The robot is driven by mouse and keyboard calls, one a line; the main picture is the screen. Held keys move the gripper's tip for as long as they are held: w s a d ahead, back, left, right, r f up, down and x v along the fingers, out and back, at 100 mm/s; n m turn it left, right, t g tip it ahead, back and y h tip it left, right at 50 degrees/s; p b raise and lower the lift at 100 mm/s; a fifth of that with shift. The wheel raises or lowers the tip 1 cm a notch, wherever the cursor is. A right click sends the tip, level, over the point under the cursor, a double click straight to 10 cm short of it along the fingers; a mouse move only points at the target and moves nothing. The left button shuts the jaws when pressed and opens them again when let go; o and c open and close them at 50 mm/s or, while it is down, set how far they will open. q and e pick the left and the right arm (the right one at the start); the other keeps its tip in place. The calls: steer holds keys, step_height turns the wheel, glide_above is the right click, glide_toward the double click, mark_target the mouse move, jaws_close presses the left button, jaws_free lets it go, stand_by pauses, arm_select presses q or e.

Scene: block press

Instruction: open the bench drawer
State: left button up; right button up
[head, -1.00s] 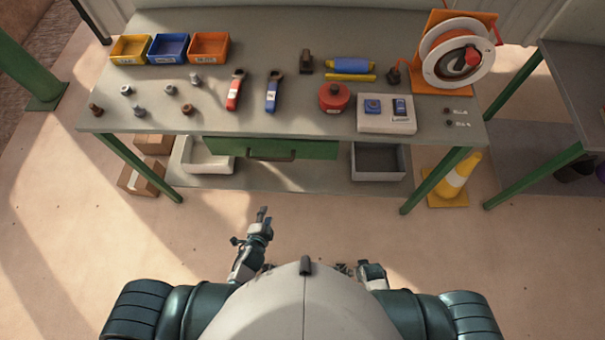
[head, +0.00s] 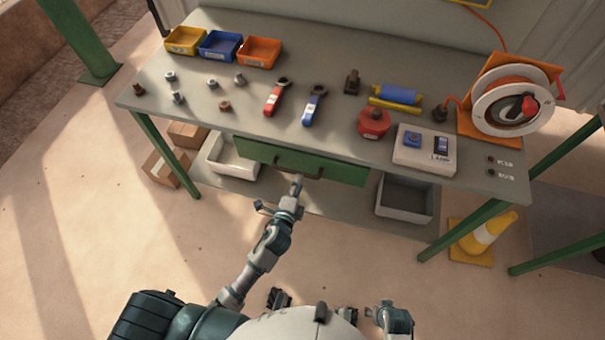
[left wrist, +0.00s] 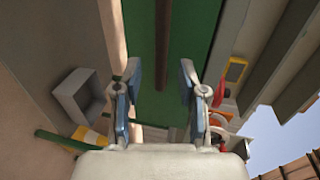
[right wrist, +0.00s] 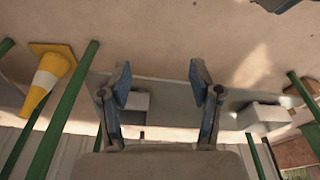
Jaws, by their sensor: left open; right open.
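The bench drawer (head: 345,172) has a green front under the bench top and looks shut. Its dark bar handle (head: 300,168) runs along the front. My left gripper (head: 296,182) is at the handle, its fingers partly overlapping it in the head view. In the left wrist view my left gripper (left wrist: 160,72) is open, and the handle (left wrist: 163,45) shows between its two fingers against the green drawer front (left wrist: 195,30). I cannot tell whether they touch. My right gripper (right wrist: 160,78) is open and empty, low near my body, away from the bench.
The bench top (head: 330,80) carries bins, wrenches, bolts, a red canister (head: 374,122) and a cable reel (head: 508,106). A white tray (head: 232,160) and a grey bin (head: 404,198) stand on the lower shelf. A cone (head: 484,236) is at the right. Floor before the drawer is clear.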

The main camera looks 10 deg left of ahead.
mark_target(303, 173)
arm_select(q)
steer(key=x, duration=0.5)
steer(key=shift+w+d+b, duration=0.2)
steer(key=shift+b, duration=0.1)
arm_select(e)
steer(key=shift+d+r, duration=0.2)
steer(key=shift+r, duration=0.95)
arm_select(q)
steer(key=shift+a, duration=0.15)
jaws_close()
arm_select(e)
steer(key=shift+a, duration=0.1)
